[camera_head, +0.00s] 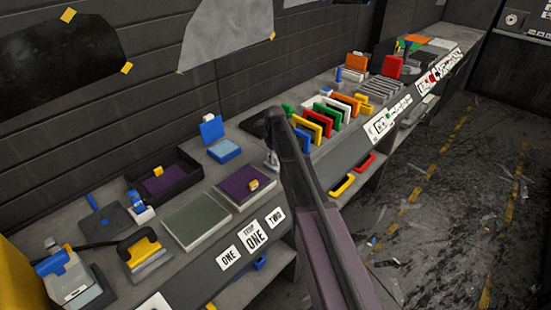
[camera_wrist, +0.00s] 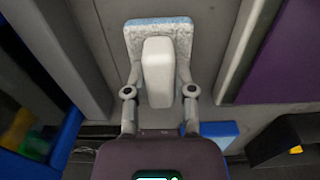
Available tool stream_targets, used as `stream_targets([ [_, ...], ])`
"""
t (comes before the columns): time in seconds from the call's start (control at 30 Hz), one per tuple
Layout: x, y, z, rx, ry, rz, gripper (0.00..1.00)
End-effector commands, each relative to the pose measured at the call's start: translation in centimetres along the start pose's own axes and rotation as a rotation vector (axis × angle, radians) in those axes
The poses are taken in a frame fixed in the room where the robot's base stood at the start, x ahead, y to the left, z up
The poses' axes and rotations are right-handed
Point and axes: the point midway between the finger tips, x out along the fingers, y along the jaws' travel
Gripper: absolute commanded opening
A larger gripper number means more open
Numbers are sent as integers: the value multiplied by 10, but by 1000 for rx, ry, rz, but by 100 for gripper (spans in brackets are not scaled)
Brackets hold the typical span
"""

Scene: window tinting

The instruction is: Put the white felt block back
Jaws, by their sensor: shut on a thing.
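My gripper (camera_wrist: 159,78) is shut on the white felt block (camera_wrist: 158,62) in the wrist view, with one finger on each side of its white grip. A speckled pale grey-blue pad (camera_wrist: 138,30) shows behind the grip, at the far side of the fingers. The block is over or on a grey surface; I cannot tell whether it touches it. In the head view my gripper (camera_head: 272,160) is over the bench, partly hidden by my arm, and the block cannot be made out there.
A purple pad (camera_head: 240,189) and a green-grey pad (camera_head: 197,220) lie on the bench (camera_head: 270,197). A black tray (camera_head: 192,167) and a blue block (camera_head: 222,150) stand behind them. Coloured squeegees (camera_head: 318,122) stand in a row to the right of my arm.

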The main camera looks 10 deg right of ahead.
Motion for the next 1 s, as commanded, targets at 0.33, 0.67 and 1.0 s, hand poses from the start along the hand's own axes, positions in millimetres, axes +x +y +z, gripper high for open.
stream_targets([
  [0.33,1,0,0,0,0,0,68],
  [0.67,-1,0,0,0,0,0,68],
  [1.0,-19,0,0,0,0,0,68],
])
